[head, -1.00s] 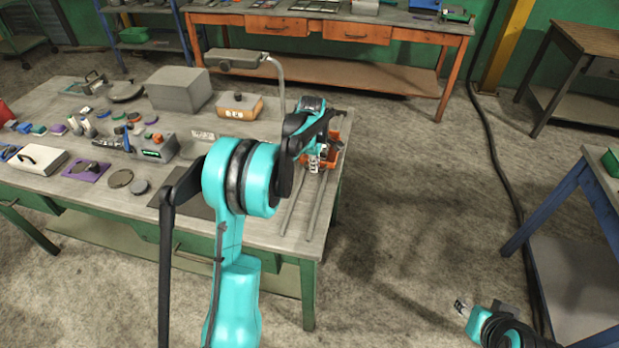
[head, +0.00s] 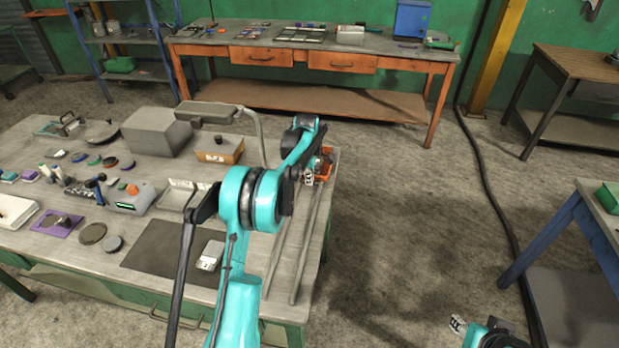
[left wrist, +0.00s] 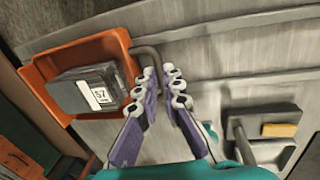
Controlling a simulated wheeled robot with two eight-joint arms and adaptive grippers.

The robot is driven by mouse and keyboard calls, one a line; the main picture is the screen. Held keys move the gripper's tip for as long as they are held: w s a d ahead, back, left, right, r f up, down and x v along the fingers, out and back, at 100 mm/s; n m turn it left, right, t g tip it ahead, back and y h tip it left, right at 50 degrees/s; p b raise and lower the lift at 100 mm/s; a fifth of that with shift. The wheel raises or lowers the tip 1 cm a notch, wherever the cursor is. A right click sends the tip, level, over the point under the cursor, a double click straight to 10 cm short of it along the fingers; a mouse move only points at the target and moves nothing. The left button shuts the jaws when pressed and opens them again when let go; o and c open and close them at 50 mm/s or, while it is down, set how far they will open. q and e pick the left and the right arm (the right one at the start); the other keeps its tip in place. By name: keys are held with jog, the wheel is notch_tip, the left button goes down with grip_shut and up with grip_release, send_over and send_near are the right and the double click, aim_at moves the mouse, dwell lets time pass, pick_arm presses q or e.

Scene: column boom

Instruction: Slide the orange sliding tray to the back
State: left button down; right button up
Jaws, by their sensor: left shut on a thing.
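The orange sliding tray (head: 325,163) is at the far right end of the workbench, at the far end of two long metal rails (head: 310,245), partly hidden by my left arm. In the left wrist view the tray (left wrist: 38,77) holds a dark box with a white "57" label (left wrist: 88,92). A bent grey handle (left wrist: 146,52) sticks out from its side. My left gripper (head: 309,177) is shut on this handle; its fingertips (left wrist: 161,78) close around the bar in the left wrist view. My right gripper (head: 457,324) hangs empty over the floor at bottom right, its opening too small to judge.
The workbench (head: 50,245) carries a grey box (head: 157,132), an orange-and-grey box (head: 219,150), a lamp on a curved arm (head: 207,112) and a dark mat (head: 150,255) left of the rails.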

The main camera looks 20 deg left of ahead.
pick_arm(q)
jog(key=shift+w, duration=0.15)
jog(key=c, duration=1.9)
grip_release()
jog(key=shift+w+f, duration=0.1)
jog(key=shift+w, duration=0.05)
notch_tip(320, 180, up, 12)
jog(key=s, duration=0.2)
jog(key=shift+d, duration=0.15)
jog(key=shift+s, duration=0.1)
